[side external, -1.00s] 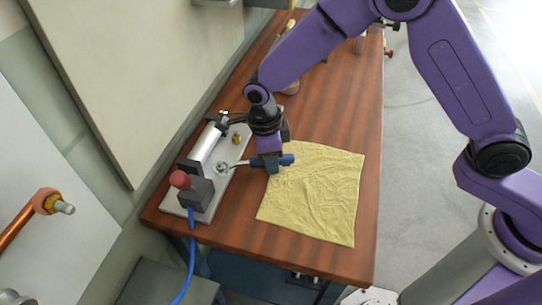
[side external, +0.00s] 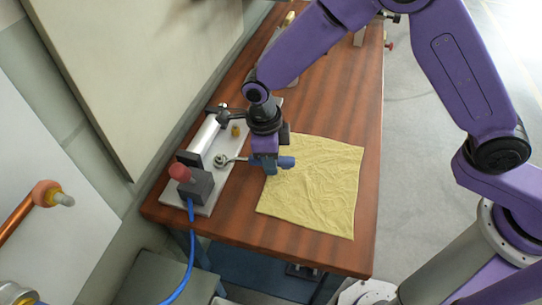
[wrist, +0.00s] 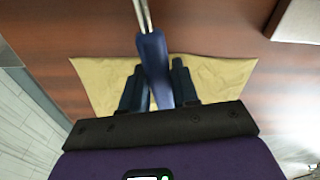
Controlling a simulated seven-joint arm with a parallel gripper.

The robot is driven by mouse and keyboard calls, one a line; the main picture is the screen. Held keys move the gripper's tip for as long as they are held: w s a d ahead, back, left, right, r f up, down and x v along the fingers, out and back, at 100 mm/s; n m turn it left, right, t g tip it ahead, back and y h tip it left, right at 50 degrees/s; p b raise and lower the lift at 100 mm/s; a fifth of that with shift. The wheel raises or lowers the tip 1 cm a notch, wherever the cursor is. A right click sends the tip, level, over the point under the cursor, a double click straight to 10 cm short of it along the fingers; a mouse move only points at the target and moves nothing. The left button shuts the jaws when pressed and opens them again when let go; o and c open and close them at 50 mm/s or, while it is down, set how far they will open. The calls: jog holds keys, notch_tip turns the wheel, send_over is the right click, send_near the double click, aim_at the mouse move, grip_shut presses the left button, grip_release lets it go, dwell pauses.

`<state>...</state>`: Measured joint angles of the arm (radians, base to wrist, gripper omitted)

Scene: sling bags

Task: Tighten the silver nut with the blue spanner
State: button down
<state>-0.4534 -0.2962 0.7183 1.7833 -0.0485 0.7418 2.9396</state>
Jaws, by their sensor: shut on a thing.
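The blue-handled spanner (side external: 286,162) lies about level above the table, with its silver shaft pointing left. In the side view its head is at the silver nut (side external: 219,160) on the metal plate; whether it is fully seated around the nut is too small to tell. My gripper (side external: 266,166) is shut on the blue handle. In the wrist view the handle (wrist: 151,52) lies between the two dark fingers of my gripper (wrist: 158,88), and the shaft runs out of the top edge. The nut is not seen there.
The metal plate (side external: 205,208) carries a silver cylinder (side external: 204,138), a dark block with a red knob (side external: 179,172) and a brass fitting (side external: 236,131). A yellow cloth (side external: 318,190) lies flat under and right of my gripper. A blue hose (side external: 190,240) hangs off the table's left corner.

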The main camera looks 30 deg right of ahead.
jog(key=shift+s+a+m, duration=0.4)
jog(key=shift+a+m, duration=0.15)
jog(key=shift+m, duration=0.15)
jog(key=shift+s+a+r+m, duration=0.1)
jog(key=shift+s+a+m, duration=0.1)
jog(key=shift+s+m, duration=0.15)
jog(key=shift+w+d, duration=0.1)
jog(key=shift+w, duration=0.05)
jog(key=shift+w+d, duration=0.1)
jog(key=shift+d, duration=0.05)
jog(key=shift+r, duration=0.1)
dwell(0.4)
jog(key=shift+r, duration=2.8)
jog(key=shift+r, duration=0.1)
